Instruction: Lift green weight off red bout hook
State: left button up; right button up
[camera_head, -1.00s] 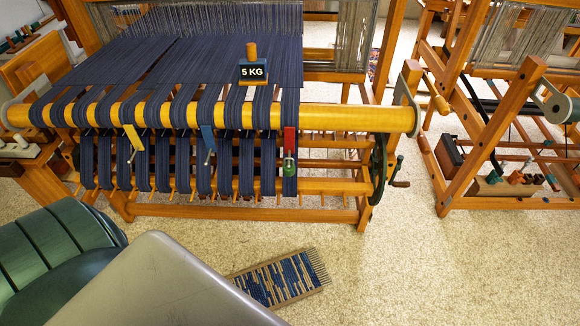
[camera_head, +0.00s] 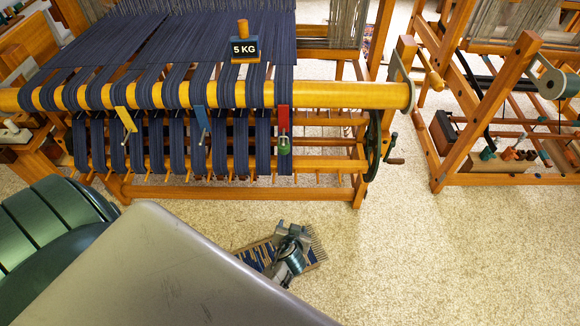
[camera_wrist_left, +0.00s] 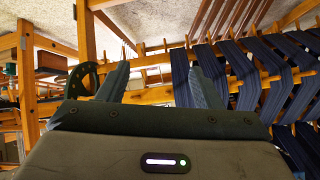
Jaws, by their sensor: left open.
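The red bout hook (camera_head: 284,117) hangs over the front of the yellow beam at the right end of the navy warp. The small green weight (camera_head: 284,148) hangs at its lower end. My left gripper (camera_head: 294,234) is low in front of the loom, above a woven panel and well below and apart from the green weight. In the left wrist view its two fingers (camera_wrist_left: 162,85) are spread with nothing between them. I cannot make out the green weight or red hook in that view. My right gripper is not in view.
A yellow hook (camera_head: 125,118) and a blue hook (camera_head: 202,120) hang along the yellow beam (camera_head: 340,95). A 5 KG block (camera_head: 245,48) sits on the warp. A crank wheel (camera_head: 374,145) stands at the loom's right end. The floor (camera_head: 400,250) at right is clear.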

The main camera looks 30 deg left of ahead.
pick_arm(q)
jog(key=w+a+r+n+t+y, duration=0.2)
jog(key=w+r+y, duration=0.15)
jog(key=r, duration=0.95)
jog(key=n+y, duration=0.2)
jog(key=n, duration=0.2)
send_near(283, 142)
notch_tip(283, 142, down, 4)
jog(key=w+a, duration=0.1)
jog(key=shift+t, duration=0.3)
jog(key=p+x, duration=0.2)
jog(key=x, duration=0.8)
jog(key=shift+w+r, duration=0.15)
jog(key=shift+c, duration=0.4)
grip_shut()
jog(key=shift+r+p, duration=0.35)
jog(key=shift+r, duration=0.45)
